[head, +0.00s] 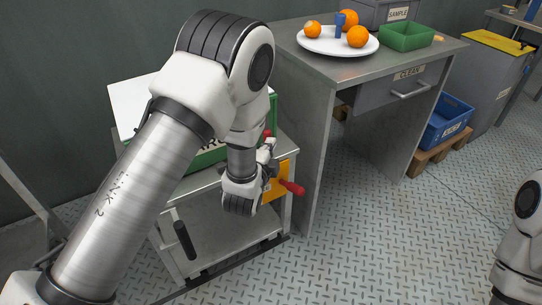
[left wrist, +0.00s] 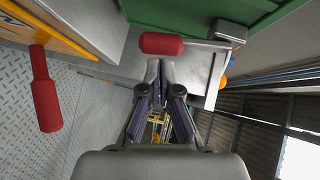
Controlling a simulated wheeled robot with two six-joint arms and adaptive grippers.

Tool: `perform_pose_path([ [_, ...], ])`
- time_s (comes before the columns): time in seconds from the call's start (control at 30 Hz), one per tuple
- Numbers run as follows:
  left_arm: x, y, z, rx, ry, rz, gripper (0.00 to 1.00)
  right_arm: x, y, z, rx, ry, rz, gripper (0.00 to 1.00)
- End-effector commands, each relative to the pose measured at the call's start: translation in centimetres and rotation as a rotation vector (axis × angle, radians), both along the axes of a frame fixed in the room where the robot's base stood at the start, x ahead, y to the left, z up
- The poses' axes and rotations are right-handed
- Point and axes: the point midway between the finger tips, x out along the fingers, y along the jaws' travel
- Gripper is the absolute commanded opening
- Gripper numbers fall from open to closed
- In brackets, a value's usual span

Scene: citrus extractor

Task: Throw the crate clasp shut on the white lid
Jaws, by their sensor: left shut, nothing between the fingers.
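The green crate (head: 212,156) stands on a metal cart, mostly hidden behind my left arm. Its white lid (head: 132,103) shows at the left of the arm. The clasp's red grip (left wrist: 161,43) lies level across the left wrist view, on a metal rod leading to a bracket (left wrist: 229,31) at the green crate wall. The red grip also shows slightly in the head view (head: 267,133). My left gripper (left wrist: 160,70) is shut and empty, its fingertips just below the grip; I cannot tell whether they touch. My right gripper is out of view.
A second red handle (left wrist: 45,88) sticks out from the yellow panel (head: 277,183) close to my left gripper. A steel table (head: 290,57) with a white plate of oranges stands to the right. Open floor (head: 370,220) lies right of the cart.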

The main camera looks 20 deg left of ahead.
Motion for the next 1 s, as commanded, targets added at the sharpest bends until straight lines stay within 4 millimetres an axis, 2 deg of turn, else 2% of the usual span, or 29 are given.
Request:
perform_pose_path([
  [0.03, 0.1, 0.2, -0.8, 0.026, -0.021, 0.001, 0.00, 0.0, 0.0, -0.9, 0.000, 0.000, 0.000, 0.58],
  [0.3, 0.7, 0.9, -1.0, 0.094, -0.075, 0.001, 0.00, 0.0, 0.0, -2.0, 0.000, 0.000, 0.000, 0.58],
  [1.0, 0.9, 1.2, -1.2, 0.091, -0.071, 0.000, 0.00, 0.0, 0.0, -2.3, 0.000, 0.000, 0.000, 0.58],
])
